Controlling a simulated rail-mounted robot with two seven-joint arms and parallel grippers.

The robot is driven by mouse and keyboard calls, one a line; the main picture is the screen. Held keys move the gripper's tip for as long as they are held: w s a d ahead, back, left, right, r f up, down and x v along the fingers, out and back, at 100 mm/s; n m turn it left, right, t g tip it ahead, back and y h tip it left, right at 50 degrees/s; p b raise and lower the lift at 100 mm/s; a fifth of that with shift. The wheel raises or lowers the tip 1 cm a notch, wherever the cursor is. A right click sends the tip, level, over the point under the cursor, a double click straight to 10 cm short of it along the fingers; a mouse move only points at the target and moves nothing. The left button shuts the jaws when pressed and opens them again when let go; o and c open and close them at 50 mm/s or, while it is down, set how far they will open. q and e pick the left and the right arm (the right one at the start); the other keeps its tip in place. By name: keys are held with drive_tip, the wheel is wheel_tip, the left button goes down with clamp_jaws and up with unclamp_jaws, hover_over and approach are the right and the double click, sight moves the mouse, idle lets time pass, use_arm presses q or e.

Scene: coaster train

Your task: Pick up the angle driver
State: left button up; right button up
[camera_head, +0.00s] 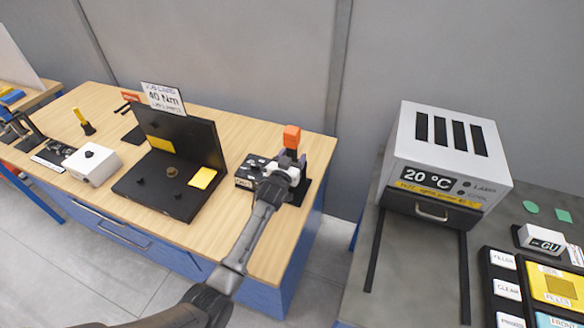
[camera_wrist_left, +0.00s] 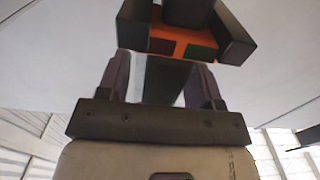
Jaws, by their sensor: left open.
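The tool with an orange block end (camera_head: 292,137), which looks like the angle driver, stands upright in a black holder (camera_head: 319,152) at the right end of the wooden bench. My left gripper (camera_head: 284,171) is at the holder, just below the orange end, and covers much of the tool. In the left wrist view its two fingers (camera_wrist_left: 160,84) are apart. The orange part (camera_wrist_left: 180,44) shows there beyond the fingertips, framed by dark holder walls (camera_wrist_left: 236,40). Whether the fingers touch the tool cannot be told. My right gripper is not in view.
A black stand with a "40 Nm" sign (camera_head: 163,98) is left of my arm on the bench (camera_head: 236,136). A small labelled box (camera_head: 247,172) sits close beside the gripper. A white "20 °C" oven (camera_head: 448,155) stands on the grey table to the right.

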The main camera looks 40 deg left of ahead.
use_arm(q)
drive_tip(key=shift+w+a, duration=0.15)
drive_tip(key=shift+w, duration=0.45)
drive_tip(key=shift+c, duration=0.4)
clamp_jaws()
drive_tip(key=shift+r, duration=0.15)
